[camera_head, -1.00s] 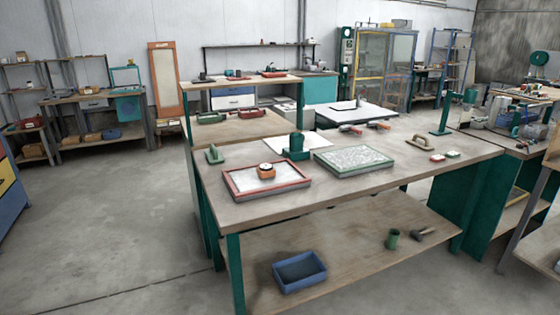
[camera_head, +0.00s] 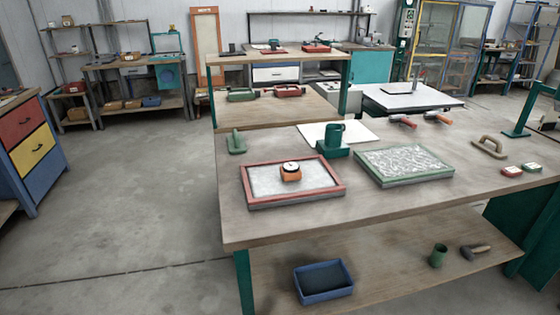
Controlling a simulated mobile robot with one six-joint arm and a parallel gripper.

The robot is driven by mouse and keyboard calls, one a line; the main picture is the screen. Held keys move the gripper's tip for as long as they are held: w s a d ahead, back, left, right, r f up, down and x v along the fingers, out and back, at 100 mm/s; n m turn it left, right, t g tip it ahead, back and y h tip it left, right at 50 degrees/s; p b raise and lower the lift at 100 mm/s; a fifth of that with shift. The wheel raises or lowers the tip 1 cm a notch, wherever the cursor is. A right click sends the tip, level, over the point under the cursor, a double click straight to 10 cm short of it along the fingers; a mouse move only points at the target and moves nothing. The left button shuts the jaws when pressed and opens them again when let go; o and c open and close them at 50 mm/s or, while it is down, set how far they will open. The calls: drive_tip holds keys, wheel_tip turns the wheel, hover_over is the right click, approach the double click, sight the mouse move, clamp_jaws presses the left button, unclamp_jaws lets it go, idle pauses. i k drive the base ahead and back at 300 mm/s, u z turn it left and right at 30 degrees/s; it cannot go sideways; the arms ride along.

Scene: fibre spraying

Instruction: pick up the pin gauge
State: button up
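A small orange block with a round white dial on top (camera_head: 290,171) looks like the pin gauge. It sits upright on the pale sheet inside the red-framed tray (camera_head: 247,190), near the middle of the tray. The tray lies on the wooden top of the near bench (camera_head: 360,220), toward its front left. Nothing covers the gauge from this side. My gripper and arm do not show in this view.
A green-framed tray (camera_head: 403,166) lies right of the red one. Behind them stand a green holder (camera_head: 333,141) and, to the left, a green-handled tool (camera_head: 237,142). A blue bin (camera_head: 323,281) sits on the lower shelf. Open floor (camera_head: 130,210) lies left of the bench.

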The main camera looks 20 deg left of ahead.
sight(286, 176)
drive_tip(key=u, duration=0.4)
drive_tip(key=i, duration=0.6)
drive_tip(key=u, duration=0.7)
drive_tip(key=i, duration=0.85)
drive_tip(key=u, duration=0.1)
